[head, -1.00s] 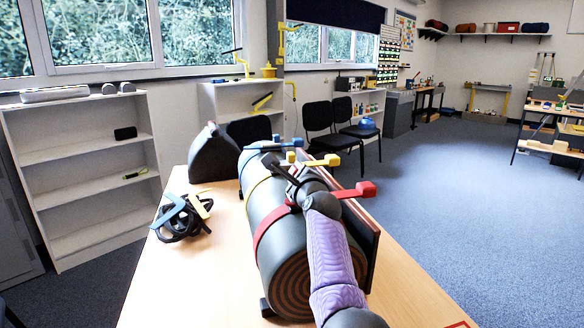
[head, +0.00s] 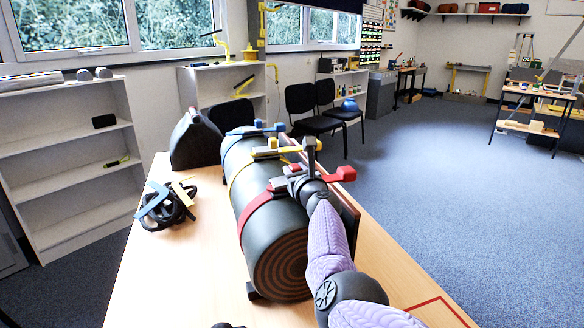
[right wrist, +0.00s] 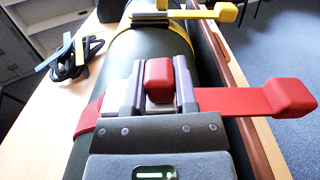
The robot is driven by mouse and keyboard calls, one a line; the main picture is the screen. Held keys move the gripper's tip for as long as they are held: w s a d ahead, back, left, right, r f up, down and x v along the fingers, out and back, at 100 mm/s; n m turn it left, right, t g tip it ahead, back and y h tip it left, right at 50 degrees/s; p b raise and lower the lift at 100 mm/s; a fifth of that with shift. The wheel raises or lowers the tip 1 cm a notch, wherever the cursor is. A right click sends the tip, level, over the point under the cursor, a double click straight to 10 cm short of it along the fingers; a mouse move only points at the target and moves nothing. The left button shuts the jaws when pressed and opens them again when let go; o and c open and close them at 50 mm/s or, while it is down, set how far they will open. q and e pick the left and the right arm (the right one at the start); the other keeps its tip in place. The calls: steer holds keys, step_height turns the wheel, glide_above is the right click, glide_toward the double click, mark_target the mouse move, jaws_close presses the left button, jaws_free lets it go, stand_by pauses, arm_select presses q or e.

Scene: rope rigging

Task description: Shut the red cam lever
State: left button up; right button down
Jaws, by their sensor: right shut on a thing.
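A dark green roll (head: 250,215) lies on the table with blue, yellow and red straps around it. The red cam lever (head: 342,173) sticks out sideways over the roll's right side; its arm and end knob show at right in the right wrist view (right wrist: 290,97). A small red block (right wrist: 159,80) stands on the red strap (head: 256,210) near the lever's inner end. My right gripper (right wrist: 159,85) is over the red buckle, its fingers shut on this block, with the lever knob outside them.
The yellow lever (head: 250,165) and blue lever (head: 278,127) lie farther back along the roll. A dark coil with blue and yellow parts (head: 168,212) lies left of the roll. A dark bag (head: 193,142) stands behind. A brown board (head: 349,215) edges the roll's right side.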

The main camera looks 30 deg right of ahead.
steer(key=shift+d+f+m, duration=0.1)
steer(key=shift+f+m, duration=0.3)
steer(key=shift+m, duration=0.3)
steer(key=shift+c, duration=2)
jaws_free()
steer(key=shift+s, duration=0.1)
